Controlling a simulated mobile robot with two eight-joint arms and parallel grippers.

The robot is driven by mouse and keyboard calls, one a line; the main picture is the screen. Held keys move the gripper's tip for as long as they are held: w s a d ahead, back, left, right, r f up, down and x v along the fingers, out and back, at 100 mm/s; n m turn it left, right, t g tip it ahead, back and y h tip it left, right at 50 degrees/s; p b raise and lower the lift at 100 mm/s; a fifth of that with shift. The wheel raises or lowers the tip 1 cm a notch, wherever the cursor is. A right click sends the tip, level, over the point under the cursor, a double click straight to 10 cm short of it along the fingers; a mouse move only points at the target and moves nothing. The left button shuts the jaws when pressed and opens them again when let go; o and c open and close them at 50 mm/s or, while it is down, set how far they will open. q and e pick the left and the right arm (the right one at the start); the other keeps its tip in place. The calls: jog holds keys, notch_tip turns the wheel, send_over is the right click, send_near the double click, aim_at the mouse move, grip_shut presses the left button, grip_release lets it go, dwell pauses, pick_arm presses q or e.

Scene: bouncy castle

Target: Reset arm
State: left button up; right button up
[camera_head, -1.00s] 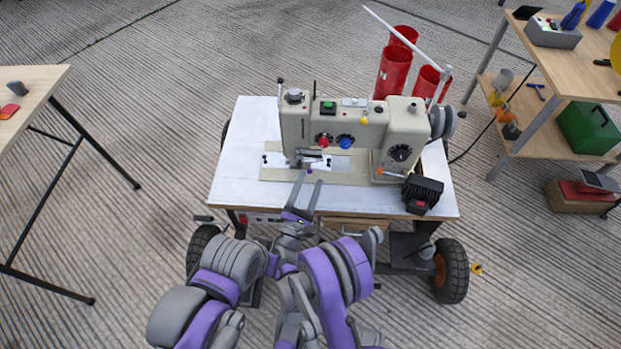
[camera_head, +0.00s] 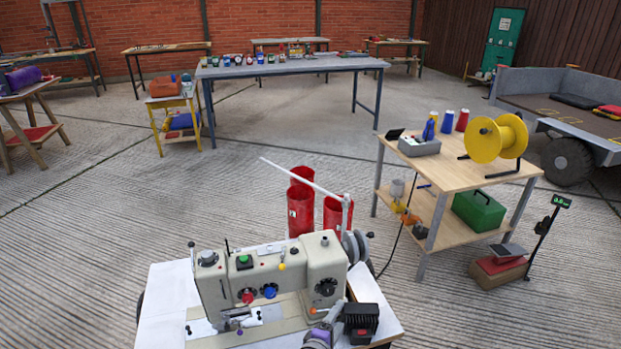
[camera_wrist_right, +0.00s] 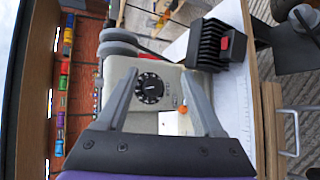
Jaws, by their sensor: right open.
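My right gripper (camera_head: 330,318) shows at the bottom edge of the head view, in front of the right end of a beige sewing machine (camera_head: 215,287). In the right wrist view its two grey fingers (camera_wrist_right: 160,98) are spread apart with nothing held between them. The machine's black dial (camera_wrist_right: 149,88) shows between the fingers, beyond them. I cannot tell whether the gripper touches the machine. My left gripper is not in view.
The machine stands on a white-topped cart (camera_head: 165,305). A black ribbed box (camera_head: 360,317) is close to the right gripper. Red cylinders (camera_head: 301,207) stand behind the machine. A wooden bench (camera_head: 462,172) is at right. Open floor (camera_head: 100,220) lies to the left.

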jog(key=s+d+r+m+g+y, duration=0.1)
jog(key=s+d+r+m+g, duration=0.1)
jog(key=s+d+m+g, duration=0.65)
jog(key=s+d+m+y, duration=0.3)
jog(key=s+m+y, duration=0.25)
jog(key=s, duration=1.55)
pick_arm(q)
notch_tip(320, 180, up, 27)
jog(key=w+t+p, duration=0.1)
jog(key=p, duration=2.2)
jog(key=shift+p, duration=0.3)
pick_arm(e)
notch_tip(320, 180, up, 26)
jog(key=t, duration=0.1)
jog(key=shift+w+a+m, duration=0.3)
jog(key=shift+w+m, duration=0.1)
jog(key=shift+w, duration=0.05)
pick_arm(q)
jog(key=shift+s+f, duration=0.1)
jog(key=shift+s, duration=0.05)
pick_arm(e)
jog(key=shift+s, duration=0.15)
